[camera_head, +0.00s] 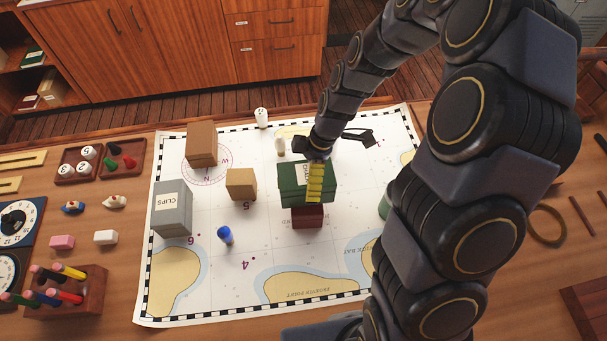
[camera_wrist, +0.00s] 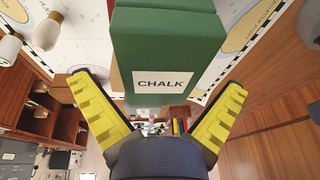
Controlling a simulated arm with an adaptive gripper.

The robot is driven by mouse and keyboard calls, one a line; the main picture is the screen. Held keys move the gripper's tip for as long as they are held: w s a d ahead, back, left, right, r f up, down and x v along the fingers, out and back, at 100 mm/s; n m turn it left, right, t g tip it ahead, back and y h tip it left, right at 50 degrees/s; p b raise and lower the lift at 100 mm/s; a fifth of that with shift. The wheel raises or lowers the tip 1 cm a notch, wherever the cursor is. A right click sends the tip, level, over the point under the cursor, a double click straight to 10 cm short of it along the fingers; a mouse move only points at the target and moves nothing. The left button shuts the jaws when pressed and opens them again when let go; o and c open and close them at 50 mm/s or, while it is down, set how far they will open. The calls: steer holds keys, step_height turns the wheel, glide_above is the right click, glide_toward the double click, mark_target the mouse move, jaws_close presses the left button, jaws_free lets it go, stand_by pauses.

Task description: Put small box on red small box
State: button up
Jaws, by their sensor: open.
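A green box labelled CHALK (camera_head: 292,184) sits above a small dark red box (camera_head: 307,218) on the chart. It overlaps the red box's top and appears to rest on it; the contact is hidden. My gripper (camera_head: 316,180) is at the green box, with one yellow finger in front of its labelled face. In the wrist view the green box (camera_wrist: 168,45) shows between and beyond the fingers of my gripper (camera_wrist: 156,84), which are spread wide with a gap on each side. A small tan box (camera_head: 241,184) stands on the chart to the left.
A grey CLIPS box (camera_head: 171,210) and a brown box (camera_head: 201,145) stand on the chart's left side. A blue peg (camera_head: 225,235) and a white bottle-like piece (camera_head: 261,117) stand nearby. A pen holder (camera_head: 92,296) is at lower left. The chart's lower middle is clear.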

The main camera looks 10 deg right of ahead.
steer(key=s+v, duration=0.1)
steer(key=v, duration=1)
steer(key=s+r+m+h, duration=0.1)
steer(key=s+r+m, duration=0.2)
steer(key=s+m, duration=0.6)
steer(key=s+r+m+g+h, duration=0.1)
steer(key=s+r+m, duration=0.3)
steer(key=s+m, duration=0.4)
steer(key=s+d+h, duration=0.1)
steer(key=s, duration=0.3)
steer(key=shift+m, duration=0.4)
steer(key=shift+w+r, duration=0.1)
